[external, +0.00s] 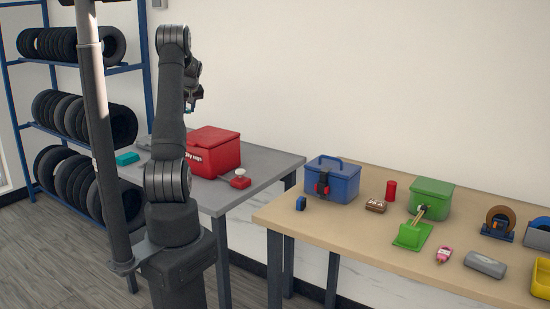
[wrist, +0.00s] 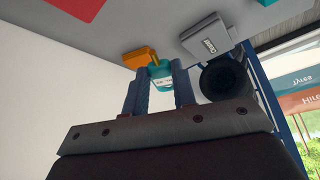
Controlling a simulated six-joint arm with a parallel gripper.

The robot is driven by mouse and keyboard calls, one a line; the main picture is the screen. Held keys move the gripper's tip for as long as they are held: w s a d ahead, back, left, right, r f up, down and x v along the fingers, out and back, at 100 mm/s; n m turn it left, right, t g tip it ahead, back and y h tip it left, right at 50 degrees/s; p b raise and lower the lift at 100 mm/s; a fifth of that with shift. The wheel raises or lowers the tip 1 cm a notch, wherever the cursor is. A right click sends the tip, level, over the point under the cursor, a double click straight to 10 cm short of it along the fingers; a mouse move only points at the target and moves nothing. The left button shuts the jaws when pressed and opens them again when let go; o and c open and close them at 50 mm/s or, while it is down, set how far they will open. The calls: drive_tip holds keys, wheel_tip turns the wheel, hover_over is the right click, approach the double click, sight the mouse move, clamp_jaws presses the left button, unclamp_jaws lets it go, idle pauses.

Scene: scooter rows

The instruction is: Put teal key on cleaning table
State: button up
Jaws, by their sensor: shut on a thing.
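A small teal thing with a pale label (wrist: 160,76), which looks like the teal key, is between my gripper's two fingers (wrist: 160,92) in the wrist view. The fingers are shut on it and hide part of it. In the external view my gripper (external: 192,98) is raised above the grey table (external: 265,166), partly hidden by my arm. Only a hint of teal shows at its tip. A wooden table (external: 330,232) stands to the right. I cannot tell from any marking which is the cleaning table.
On the grey table are a red lettered box (external: 220,145), a red item with a white knob (external: 240,181) and a teal block (external: 127,158). The wooden table holds a blue toolbox (external: 335,185), a green box (external: 432,195) and several small items. A tyre rack (external: 75,68) stands left.

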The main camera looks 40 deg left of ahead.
drive_tip(key=s+a+n, duration=0.1)
drive_tip(key=s+a, duration=0.6)
drive_tip(key=s, duration=0.1)
drive_tip(key=shift+g, duration=0.3)
wheel_tip(320, 180, down, 16)
drive_tip(key=shift+d+r, duration=0.1)
drive_tip(key=shift+r, duration=0.15)
drive_tip(key=shift+f, duration=2.2)
drive_tip(key=shift+f, duration=0.1)
drive_tip(key=o, duration=1)
drive_tip(key=shift+c, duration=0.2)
